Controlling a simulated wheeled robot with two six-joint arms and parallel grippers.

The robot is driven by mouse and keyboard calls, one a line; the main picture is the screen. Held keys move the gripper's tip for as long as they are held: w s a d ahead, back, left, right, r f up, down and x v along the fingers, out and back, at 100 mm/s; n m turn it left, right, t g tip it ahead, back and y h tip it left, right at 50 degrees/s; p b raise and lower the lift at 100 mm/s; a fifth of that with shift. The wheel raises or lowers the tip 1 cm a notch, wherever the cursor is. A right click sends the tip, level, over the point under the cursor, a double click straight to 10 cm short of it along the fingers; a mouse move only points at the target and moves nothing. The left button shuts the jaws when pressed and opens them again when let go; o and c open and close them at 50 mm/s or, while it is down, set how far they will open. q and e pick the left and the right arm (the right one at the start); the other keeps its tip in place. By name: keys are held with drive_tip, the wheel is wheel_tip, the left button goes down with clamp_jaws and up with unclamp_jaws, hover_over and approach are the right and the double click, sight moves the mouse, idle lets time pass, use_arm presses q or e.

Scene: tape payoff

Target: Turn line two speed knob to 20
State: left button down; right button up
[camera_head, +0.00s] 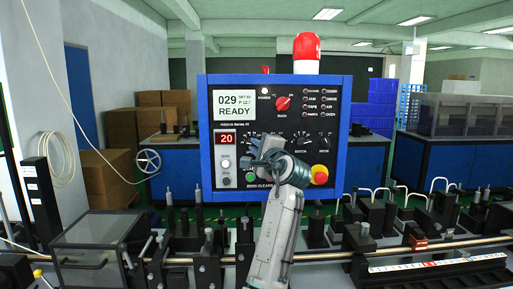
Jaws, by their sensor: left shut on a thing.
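The control panel (345,110) is a dark board in a blue frame, facing me upright. A red display (227,138) on its left side reads 20. A white screen (234,104) above it reads 029 and READY. My left gripper (262,150) is in front of the panel's lower middle, over the row of knobs, and is shut on a knob there. The gripper covers that knob, so its pointer and label cannot be read. My right gripper is not in view.
A red knob (282,103) sits above, and two dark knobs, one marked batch (303,140), sit to the right. A red emergency button (319,174) is close to my wrist. A green button (251,179) is at lower left. Rails and black fixtures run below the panel.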

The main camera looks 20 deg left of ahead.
use_arm(q)
drive_tip(key=shift+r, duration=0.15)
drive_tip(key=c, duration=1.5)
unclamp_jaws()
drive_tip(key=shift+a, duration=0.1)
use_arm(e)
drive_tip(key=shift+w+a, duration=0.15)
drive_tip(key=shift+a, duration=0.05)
